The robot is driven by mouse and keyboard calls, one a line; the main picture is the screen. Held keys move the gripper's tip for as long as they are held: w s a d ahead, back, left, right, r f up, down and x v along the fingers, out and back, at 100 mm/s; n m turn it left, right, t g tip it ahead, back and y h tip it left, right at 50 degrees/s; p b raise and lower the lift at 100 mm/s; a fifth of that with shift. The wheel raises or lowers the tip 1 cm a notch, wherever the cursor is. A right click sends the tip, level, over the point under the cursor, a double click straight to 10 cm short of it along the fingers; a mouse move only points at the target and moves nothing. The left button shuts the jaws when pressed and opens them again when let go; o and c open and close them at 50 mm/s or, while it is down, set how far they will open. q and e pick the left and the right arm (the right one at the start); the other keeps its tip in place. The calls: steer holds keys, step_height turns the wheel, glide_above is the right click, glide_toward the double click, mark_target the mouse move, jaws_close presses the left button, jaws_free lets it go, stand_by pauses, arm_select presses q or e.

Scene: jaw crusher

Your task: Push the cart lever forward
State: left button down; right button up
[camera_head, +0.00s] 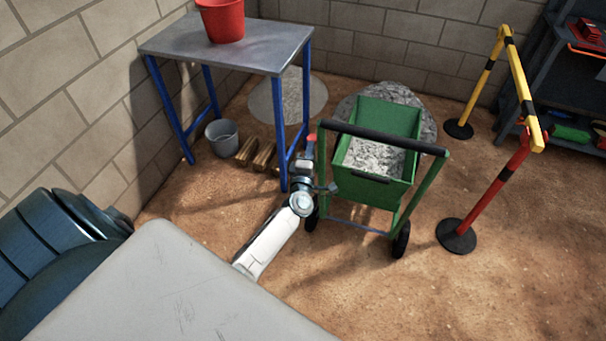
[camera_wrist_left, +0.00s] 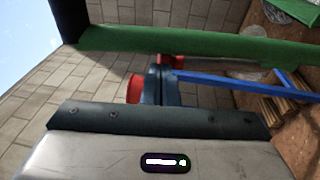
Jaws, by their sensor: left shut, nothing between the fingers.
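The green cart (camera_head: 365,190) stands on the dirt floor, with a black handle bar (camera_head: 385,138) across its top and grey rubble in its tub. A small red-tipped part (camera_head: 311,138), probably the cart lever, shows beside the cart's left handle post. My left gripper (camera_head: 309,152) is shut and empty, just below this red tip in the picture; I cannot tell whether they touch. In the left wrist view, the green post (camera_wrist_left: 200,45) crosses ahead of the gripper, and a small red piece (camera_wrist_left: 172,61) shows by it. My right gripper is not in view.
A metal table (camera_head: 228,45) with blue legs and a red bucket (camera_head: 222,20) stands left of the cart. A grey bucket (camera_head: 222,137) and wood blocks (camera_head: 256,154) lie beneath. A yellow and red barrier (camera_head: 520,90) stands to the right. The front right floor is clear.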

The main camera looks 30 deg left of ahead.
arm_select(q)
steer(key=shift+w+r, duration=0.15)
steer(key=shift+w, duration=0.2)
stand_by(0.3)
stand_by(0.4)
